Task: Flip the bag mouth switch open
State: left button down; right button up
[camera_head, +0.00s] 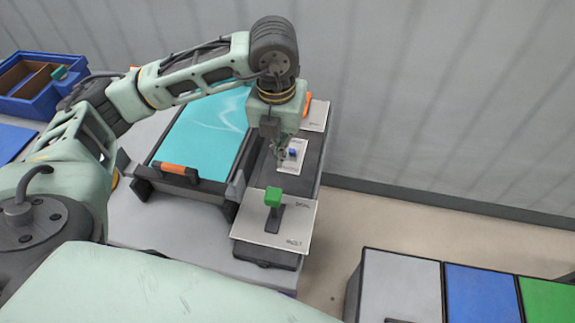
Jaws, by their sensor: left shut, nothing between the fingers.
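I cannot tell whether the fingertips touch the switch. Nearer stands a green-topped lever (273,197) on a larger white plate (300,220) with small lettering, too small to read for sure. An orange part (307,103) sits on another white plate (318,116) behind the gripper, partly hidden by it. Which of these is the bag mouth switch, I cannot tell. My right gripper is not in view.
A cyan panel (205,130) with an orange handle (178,169) lies left of the switches. A blue crate (40,95) stands at the far left. Grey, blue and green bins (400,285) stand at the lower right. Floor (380,215) is clear between.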

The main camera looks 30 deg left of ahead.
pick_arm(q)
jog(key=f+b, duration=0.2)
jog(key=f, duration=0.1)
jog(key=shift+w+f, duration=0.2)
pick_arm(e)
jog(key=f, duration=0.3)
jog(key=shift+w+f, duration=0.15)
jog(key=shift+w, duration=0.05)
